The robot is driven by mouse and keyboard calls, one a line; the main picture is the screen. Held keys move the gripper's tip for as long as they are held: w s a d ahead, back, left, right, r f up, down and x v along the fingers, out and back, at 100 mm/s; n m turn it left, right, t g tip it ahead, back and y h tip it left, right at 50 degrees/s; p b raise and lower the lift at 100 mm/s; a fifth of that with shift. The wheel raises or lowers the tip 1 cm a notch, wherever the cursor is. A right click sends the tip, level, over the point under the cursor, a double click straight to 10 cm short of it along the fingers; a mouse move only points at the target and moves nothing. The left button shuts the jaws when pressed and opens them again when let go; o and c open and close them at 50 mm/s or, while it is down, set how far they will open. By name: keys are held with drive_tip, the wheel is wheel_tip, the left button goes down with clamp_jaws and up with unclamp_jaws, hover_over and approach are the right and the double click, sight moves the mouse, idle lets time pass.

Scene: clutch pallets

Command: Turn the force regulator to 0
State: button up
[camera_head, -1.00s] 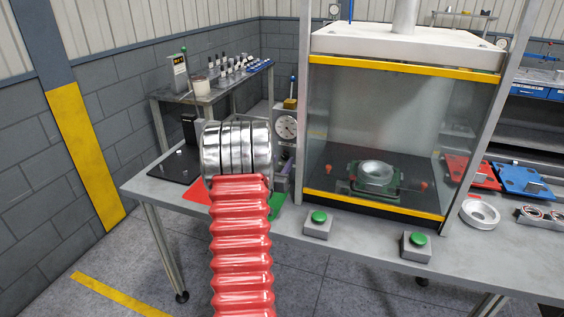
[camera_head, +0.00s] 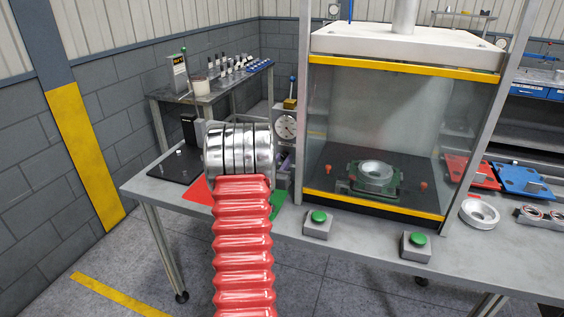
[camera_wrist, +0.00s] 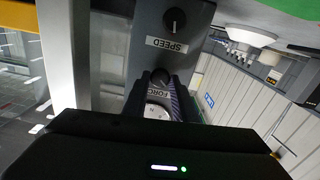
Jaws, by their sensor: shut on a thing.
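The force regulator (camera_wrist: 160,76) is a dark round knob beside the partly covered FORCE label (camera_wrist: 157,94), on a grey control panel in the wrist view. My gripper (camera_wrist: 162,88) is at this knob and shut on it; the fingers are only partly visible above the black gripper body. The knob's pointer and setting cannot be read. In the head view the silver end of my arm hides the gripper and the knob.
A black SPEED knob (camera_wrist: 175,20) is close to the regulator on the same panel. A round gauge (camera_head: 286,127) stands left of the glass-fronted press (camera_head: 405,75). Two green push buttons (camera_head: 318,216) (camera_head: 416,239) sit at the bench's front edge.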

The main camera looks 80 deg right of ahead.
drive_tip(key=shift+a, duration=0.3)
drive_tip(key=shift+c, duration=0.4)
drive_tip(key=shift+d, duration=0.25)
drive_tip(key=shift+n, duration=0.4)
drive_tip(key=n, duration=0.4)
drive_tip(key=shift+w, duration=0.1)
drive_tip(key=n, duration=0.4)
drive_tip(key=shift+w, duration=0.1)
drive_tip(key=n, duration=0.4)
drive_tip(key=shift+n, duration=0.3)
drive_tip(key=shift+w+f+n, duration=0.1)
drive_tip(key=shift+n, duration=1.8)
